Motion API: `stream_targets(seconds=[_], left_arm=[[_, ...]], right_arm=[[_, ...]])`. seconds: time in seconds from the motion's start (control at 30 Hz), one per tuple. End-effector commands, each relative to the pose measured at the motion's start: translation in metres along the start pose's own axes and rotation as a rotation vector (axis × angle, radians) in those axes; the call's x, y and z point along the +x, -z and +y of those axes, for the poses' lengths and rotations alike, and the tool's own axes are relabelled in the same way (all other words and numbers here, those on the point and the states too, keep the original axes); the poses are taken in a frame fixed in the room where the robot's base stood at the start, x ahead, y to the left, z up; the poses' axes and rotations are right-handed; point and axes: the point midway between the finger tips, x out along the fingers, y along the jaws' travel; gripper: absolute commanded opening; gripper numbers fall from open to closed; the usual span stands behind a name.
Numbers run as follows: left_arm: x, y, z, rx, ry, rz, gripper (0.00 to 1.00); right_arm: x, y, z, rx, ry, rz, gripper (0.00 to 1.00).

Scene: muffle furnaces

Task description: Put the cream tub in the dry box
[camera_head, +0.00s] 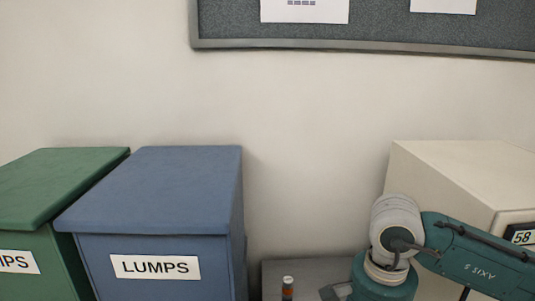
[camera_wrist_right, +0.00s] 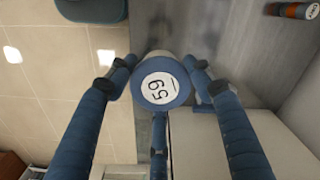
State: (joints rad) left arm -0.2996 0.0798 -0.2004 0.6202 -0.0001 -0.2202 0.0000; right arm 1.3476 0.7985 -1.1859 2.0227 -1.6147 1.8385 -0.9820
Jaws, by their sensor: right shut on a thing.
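My right gripper (camera_wrist_right: 161,62) is shut on this tub, one blue finger on each side. The tub hangs over a grey surface and the edge of a tiled floor. In the head view my right arm comes in from the right, and its gripper and the tub are out of sight. My left gripper is not in view. I cannot make out a dry box.
A blue bin (camera_head: 150,200) marked LUMPS and a green bin (camera_head: 60,185) stand at the left. A cream cabinet (camera_head: 450,170) with a display reading 58 stands behind my right arm. A small orange-and-dark bottle (camera_head: 288,290) stands on the grey bench (camera_head: 310,268) between them.

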Motion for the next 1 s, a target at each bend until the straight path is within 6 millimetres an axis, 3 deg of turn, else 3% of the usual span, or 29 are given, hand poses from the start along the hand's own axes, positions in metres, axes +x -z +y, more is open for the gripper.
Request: stream_targets(seconds=[0.2,0.4,0.6,1.0], left_arm=[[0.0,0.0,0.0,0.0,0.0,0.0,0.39],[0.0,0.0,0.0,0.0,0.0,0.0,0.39],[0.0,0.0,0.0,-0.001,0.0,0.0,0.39],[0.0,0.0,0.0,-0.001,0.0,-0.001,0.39]], right_arm=[[0.011,-0.012,0.031,-0.538,0.0,0.002,0.16],[0.017,-0.021,0.05,-0.861,0.001,0.001,0.16],[0.019,-0.023,0.056,-0.97,0.0,0.003,0.16],[0.021,-0.025,0.056,-0.974,0.001,-0.004,0.16]])
